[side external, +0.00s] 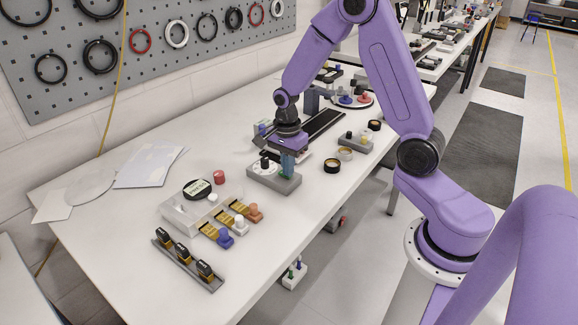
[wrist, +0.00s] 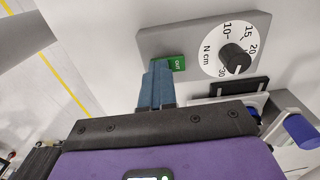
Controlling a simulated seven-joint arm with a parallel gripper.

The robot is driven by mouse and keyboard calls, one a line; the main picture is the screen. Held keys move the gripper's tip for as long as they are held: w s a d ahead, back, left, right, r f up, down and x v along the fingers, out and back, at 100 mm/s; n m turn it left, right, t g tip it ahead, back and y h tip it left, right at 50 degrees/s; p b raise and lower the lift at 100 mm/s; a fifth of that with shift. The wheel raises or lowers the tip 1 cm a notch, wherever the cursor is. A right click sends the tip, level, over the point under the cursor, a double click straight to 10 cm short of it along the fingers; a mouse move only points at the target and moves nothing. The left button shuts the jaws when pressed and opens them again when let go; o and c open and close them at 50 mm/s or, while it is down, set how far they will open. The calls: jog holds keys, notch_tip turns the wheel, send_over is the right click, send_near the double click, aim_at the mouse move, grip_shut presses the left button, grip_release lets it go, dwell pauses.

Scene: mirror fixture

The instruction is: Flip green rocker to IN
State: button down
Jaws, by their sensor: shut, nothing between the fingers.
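The green rocker (wrist: 177,64) sits on a grey fixture block (wrist: 155,40) in the wrist view. The word OUT shows on its visible part. The rest of it is hidden behind my fingers. My gripper (wrist: 158,70) is shut and empty, with its blue fingertips at the rocker's edge; I cannot tell whether they touch it. Beside the rocker is a white dial (wrist: 215,50) with a black knob (wrist: 235,58), marked N cm. In the side external view my gripper (side external: 288,172) points down over the grey block (side external: 262,175), and the rocker is mostly hidden behind the fingers.
A clear tray (side external: 180,215) with blue, white and orange connectors stands nearer the camera, with a black-block rail (side external: 185,262) in front. A grey block with knobs (side external: 352,143) and round rings (side external: 332,166) lie to the right. The table's left middle is clear apart from papers (side external: 150,165).

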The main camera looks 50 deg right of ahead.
jog(key=shift+w+f, duration=0.2)
jog(key=shift+w, duration=0.25)
jog(key=shift+r, duration=0.45)
notch_tip(320, 180, up, 14)
jog(key=s, duration=0.1)
jog(key=shift+s+f, duration=0.15)
jog(key=shift+f, duration=0.1)
jog(key=s+a+n, duration=1)
jog(key=s+n, duration=0.2)
jog(key=n, duration=0.4)
jog(key=s+f+n, duration=0.2)
jog(key=s+n, duration=1.1)
jog(key=n, duration=0.1)
jog(key=shift+s+a+n, duration=0.3)
jog(key=shift+a, duration=0.05)
